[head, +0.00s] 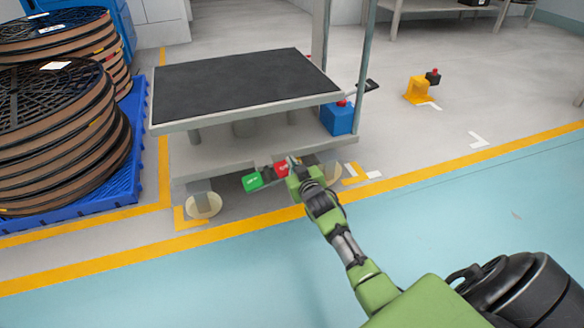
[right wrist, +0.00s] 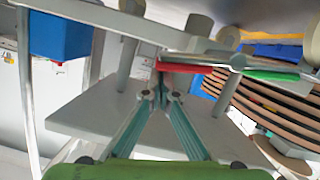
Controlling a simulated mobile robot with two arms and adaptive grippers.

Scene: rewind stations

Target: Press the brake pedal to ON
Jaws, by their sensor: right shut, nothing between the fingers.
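The brake pedal is low on the front edge of the cart (head: 240,80). It has a green plate (head: 252,181) on the left and a red plate (head: 281,170) on the right; their lettering is too small to read. My right gripper (head: 291,162) is shut and empty at the right end of the red plate and hides part of it. In the right wrist view, my fingertips (right wrist: 160,88) meet beside the red plate (right wrist: 185,68), with the green plate (right wrist: 270,75) farther right. I cannot tell whether they touch the pedal. My left gripper is not in view.
A blue box (head: 338,118) with a red button stands on the cart's lower shelf. Large stacked reels (head: 50,130) sit on a blue pallet (head: 137,150) at left. The blue-green floor in front is clear.

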